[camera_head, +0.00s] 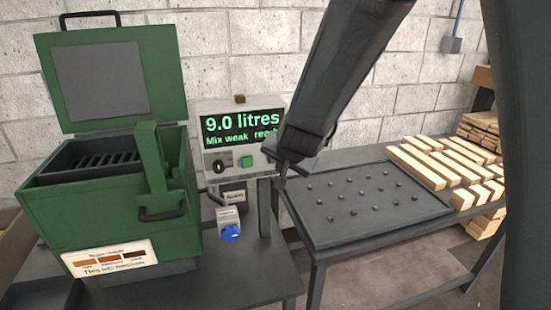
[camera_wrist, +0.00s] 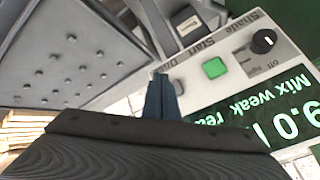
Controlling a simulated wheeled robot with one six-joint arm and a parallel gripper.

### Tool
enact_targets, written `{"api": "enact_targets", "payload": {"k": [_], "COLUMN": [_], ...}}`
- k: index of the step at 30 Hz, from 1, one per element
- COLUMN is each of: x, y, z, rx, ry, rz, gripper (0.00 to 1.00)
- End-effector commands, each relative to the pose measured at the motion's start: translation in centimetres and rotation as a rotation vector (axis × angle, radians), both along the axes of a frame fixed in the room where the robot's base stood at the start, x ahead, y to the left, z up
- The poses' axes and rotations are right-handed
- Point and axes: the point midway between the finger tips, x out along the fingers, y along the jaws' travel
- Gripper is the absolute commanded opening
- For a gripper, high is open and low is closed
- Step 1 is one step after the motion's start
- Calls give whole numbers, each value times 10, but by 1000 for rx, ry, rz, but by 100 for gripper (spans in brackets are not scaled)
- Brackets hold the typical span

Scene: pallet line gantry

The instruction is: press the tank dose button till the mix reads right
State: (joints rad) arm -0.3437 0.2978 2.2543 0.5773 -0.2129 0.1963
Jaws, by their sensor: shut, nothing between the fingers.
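The control box (camera_head: 215,163) stands beside the green tank (camera_head: 110,195), whose lid is open. Its display (camera_head: 241,126) reads "9.0 litres" and "Mix weak", then a word partly covered by my arm. A green button (camera_head: 246,161) and a black knob (camera_head: 218,166) show below it. In the wrist view the green button (camera_wrist: 214,68) has "Start" by it; a partly covered label starting "D" is nearer my gripper. My gripper (camera_wrist: 161,80) is shut and empty, at the panel's end past the green button.
A dark studded table (camera_head: 350,205) lies to the right, with pale wood slats (camera_head: 440,165) beyond it. A small grey fitting with a blue end (camera_head: 230,232) sits below the control box. A block wall is behind.

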Motion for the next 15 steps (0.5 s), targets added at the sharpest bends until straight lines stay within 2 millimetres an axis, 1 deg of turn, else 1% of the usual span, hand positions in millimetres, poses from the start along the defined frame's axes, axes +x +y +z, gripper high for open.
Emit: {"api": "enact_targets", "payload": {"k": [3, 6, 15], "x": [11, 16, 20], "y": [3, 5, 6], "z": [1, 1, 0], "rx": [0, 0, -1], "ry": [1, 0, 0], "rz": [0, 0, 1], "gripper": [0, 0, 0]}}
